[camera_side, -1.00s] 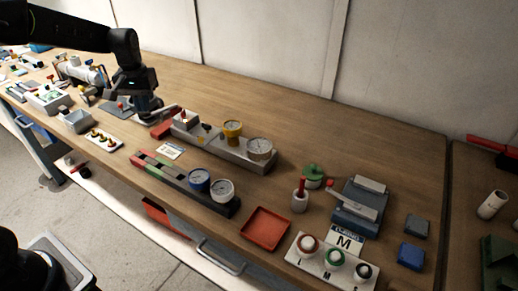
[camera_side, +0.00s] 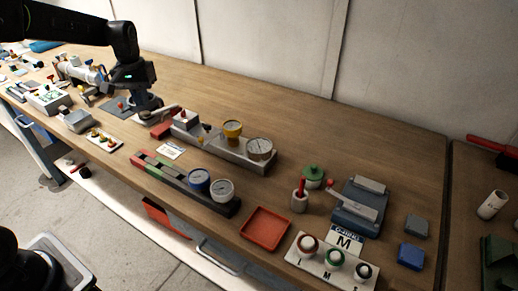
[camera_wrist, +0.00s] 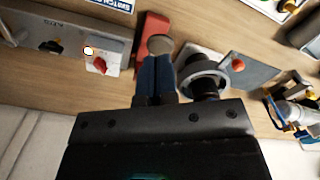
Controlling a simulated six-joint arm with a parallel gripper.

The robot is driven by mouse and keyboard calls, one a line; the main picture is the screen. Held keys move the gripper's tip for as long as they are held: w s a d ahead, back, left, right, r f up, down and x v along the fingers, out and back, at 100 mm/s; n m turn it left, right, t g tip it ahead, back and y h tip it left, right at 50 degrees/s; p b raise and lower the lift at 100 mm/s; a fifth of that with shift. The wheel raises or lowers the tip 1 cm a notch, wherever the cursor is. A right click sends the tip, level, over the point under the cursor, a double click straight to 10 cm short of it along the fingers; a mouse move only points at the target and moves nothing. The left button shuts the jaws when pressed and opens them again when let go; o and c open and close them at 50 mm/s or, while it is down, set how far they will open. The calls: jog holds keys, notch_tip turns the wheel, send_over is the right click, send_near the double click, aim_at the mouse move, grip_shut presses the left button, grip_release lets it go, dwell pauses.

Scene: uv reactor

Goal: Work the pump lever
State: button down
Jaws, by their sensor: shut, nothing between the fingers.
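My gripper (camera_side: 151,112) is low over the back left part of the bench in the side view. In the wrist view its blue fingers (camera_wrist: 154,76) are shut together with nothing between them. A red block (camera_side: 162,130), which seems to be the pump's base, sits just beside the gripper; it also shows in the wrist view (camera_wrist: 148,29). A round grey-tan knob (camera_wrist: 160,46), probably the lever's end, appears at the fingertips. I cannot tell whether they touch it. The rest of the lever is largely hidden by the gripper.
A grey ring-shaped part (camera_wrist: 205,78) is close beside the fingers. A long grey panel with gauges (camera_side: 230,149) stands to the right, and a grey plate with a red knob (camera_side: 117,106) to the left. The bench behind is clear.

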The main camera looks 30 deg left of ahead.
aim_at(145, 112)
jog(key=shift+f, duration=0.1)
jog(key=shift+f, duration=2.75)
jog(key=shift+r, duration=2.85)
jog(key=shift+f, duration=0.15)
jog(key=shift+f, duration=2.25)
jog(key=shift+r, duration=2.35)
